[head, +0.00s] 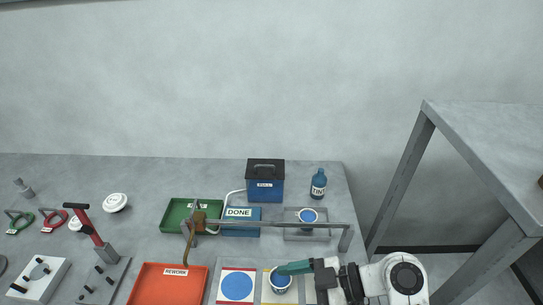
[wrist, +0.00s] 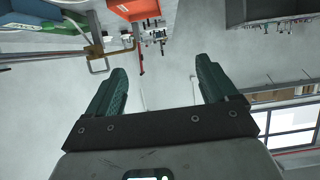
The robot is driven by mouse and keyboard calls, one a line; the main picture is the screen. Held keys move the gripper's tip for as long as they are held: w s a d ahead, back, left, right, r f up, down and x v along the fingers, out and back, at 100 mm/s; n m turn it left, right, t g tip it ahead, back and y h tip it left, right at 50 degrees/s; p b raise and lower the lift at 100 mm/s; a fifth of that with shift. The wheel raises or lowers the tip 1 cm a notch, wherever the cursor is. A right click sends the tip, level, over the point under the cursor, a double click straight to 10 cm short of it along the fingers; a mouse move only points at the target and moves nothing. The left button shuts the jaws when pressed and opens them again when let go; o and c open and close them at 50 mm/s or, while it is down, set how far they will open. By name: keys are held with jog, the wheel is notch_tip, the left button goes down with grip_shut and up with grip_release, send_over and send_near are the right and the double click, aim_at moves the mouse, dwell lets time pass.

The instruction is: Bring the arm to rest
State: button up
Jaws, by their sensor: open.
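My gripper (head: 280,269) reaches in from the lower right of the head view, its green fingers pointing left. In the wrist view my gripper (wrist: 162,72) has its two green fingers wide apart, with nothing between them. My arm (head: 392,280) lies to the right, past the table's right side.
A grey rail (head: 270,223) spans the table behind my gripper. An orange REWORK tray (head: 168,285) is left. A higher grey table (head: 490,150) stands at right.

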jog(key=s+d+f+m+t+h, duration=0.1)
jog(key=s+d+f+m+h, duration=0.65)
jog(key=d+f+m, duration=0.3)
jog(key=s+d+f+m+h, duration=0.1)
jog(key=s+d+m+h, duration=0.55)
jog(key=s+d, duration=0.6)
notch_tip(320, 180, down, 10)
jog(key=m+b, duration=0.1)
jog(key=b, duration=0.9)
jog(key=shift+w+d, duration=0.25)
jog(key=shift+d, duration=0.1)
